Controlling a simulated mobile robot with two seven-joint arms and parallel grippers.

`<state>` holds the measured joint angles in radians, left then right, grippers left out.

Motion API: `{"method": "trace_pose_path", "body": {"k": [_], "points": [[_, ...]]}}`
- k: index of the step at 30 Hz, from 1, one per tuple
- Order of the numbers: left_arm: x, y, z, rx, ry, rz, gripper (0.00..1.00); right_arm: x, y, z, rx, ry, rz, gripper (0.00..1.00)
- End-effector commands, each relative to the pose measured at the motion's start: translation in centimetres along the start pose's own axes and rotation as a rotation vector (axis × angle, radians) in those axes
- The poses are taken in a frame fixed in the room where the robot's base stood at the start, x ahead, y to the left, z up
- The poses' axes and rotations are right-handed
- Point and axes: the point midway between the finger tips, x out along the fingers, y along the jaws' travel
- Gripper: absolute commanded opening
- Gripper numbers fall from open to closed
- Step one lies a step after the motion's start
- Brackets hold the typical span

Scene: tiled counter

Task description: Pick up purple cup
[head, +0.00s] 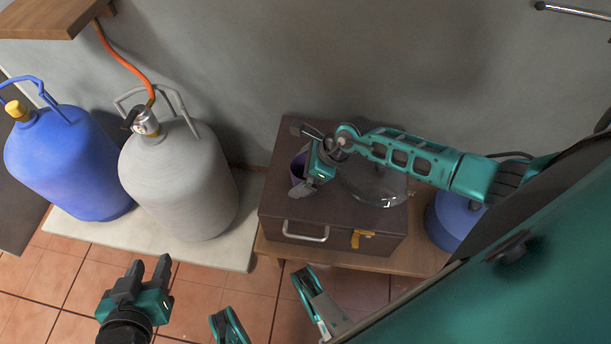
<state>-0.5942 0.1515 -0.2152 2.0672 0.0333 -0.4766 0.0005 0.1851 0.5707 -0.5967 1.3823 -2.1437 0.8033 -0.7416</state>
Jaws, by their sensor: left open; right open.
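The purple cup (297,169) stands on the left part of the dark brown box top and is partly hidden by my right gripper. My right gripper (303,158) reaches in from the right and is open at the cup, with one finger toward the back and the other toward the front. I cannot tell whether the fingers touch the cup. My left gripper (146,270) is open and empty at the lower left, over the tiled floor and well apart from the cup.
The dark box (276,206) has a metal handle and an orange latch. A clear glass dish (380,190) is on it, right of the cup. A grey gas cylinder (180,180) and blue cylinder (65,165) stand left. Another blue object (455,220) is right. A wall is behind.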

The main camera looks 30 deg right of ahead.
Motion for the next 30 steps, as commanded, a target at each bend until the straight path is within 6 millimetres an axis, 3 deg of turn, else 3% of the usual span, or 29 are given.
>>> {"method": "trace_pose_path", "body": {"k": [8, 24, 30], "points": [[0.03, -0.02, 0.08, 0.000, 0.000, 0.000, 0.43, 0.24, -0.03, 0.04, -0.001, 0.000, -0.001, 0.99], [0.03, -0.03, 0.04, 0.000, 0.001, -0.001, 0.43, 0.23, -0.01, 0.01, 0.000, 0.000, 0.000, 0.48], [0.02, -0.02, 0.01, 0.000, 0.001, 0.000, 0.43, 0.21, -0.02, 0.02, 0.000, 0.000, 0.000, 0.48]]}}
